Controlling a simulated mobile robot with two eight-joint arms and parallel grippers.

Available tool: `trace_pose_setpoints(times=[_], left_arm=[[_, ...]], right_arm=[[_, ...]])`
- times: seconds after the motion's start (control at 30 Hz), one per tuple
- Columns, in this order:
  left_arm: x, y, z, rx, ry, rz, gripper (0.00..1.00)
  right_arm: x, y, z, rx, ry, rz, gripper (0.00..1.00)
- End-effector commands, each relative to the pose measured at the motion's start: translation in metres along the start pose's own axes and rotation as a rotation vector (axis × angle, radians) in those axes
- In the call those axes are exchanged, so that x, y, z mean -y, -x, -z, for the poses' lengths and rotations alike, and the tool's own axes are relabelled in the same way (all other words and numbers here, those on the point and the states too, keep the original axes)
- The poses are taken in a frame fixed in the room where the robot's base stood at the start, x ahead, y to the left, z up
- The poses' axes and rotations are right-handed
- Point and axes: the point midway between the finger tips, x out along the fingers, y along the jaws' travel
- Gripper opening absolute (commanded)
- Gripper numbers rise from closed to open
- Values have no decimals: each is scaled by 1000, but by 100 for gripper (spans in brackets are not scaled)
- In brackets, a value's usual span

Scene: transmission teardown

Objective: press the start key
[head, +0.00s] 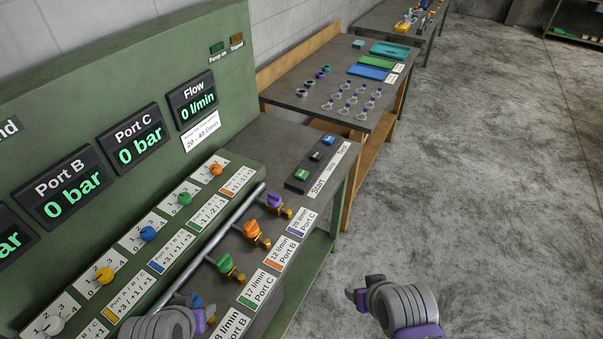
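A small dark key box (290,184) sits on the bench at the right end of the test stand. It carries a green key (302,175), a black key (316,156) and a blue key (328,140). A white label strip (331,167) beside it begins with "Start" next to the green key; its other words are too small to read. My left gripper (198,316) is at the bottom edge, near the valves and well apart from the keys. My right gripper (358,296) is over the floor, right of the bench.
Purple (275,200), orange (252,229) and green (225,264) valves stand along a grey pipe (236,220), left of and nearer than the key box. The gauge panel (90,75) rises behind; its displays read 0. Another table (310,92) holds rings and trays. Floor at right is clear.

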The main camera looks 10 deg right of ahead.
Motion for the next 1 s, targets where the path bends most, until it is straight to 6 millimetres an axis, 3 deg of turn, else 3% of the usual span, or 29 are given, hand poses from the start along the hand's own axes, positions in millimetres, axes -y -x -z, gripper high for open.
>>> trace_pose_setpoints(times=[0.03,0.33,1.0], left_arm=[[0,0,0,0,0,0,50],[0,0,0,0,0,0,50],[0,0,0,0,0,0,50]], right_arm=[[0,0,0,0,0,0,53],[0,0,0,0,0,0,0],[0,0,0,0,0,0,0]])
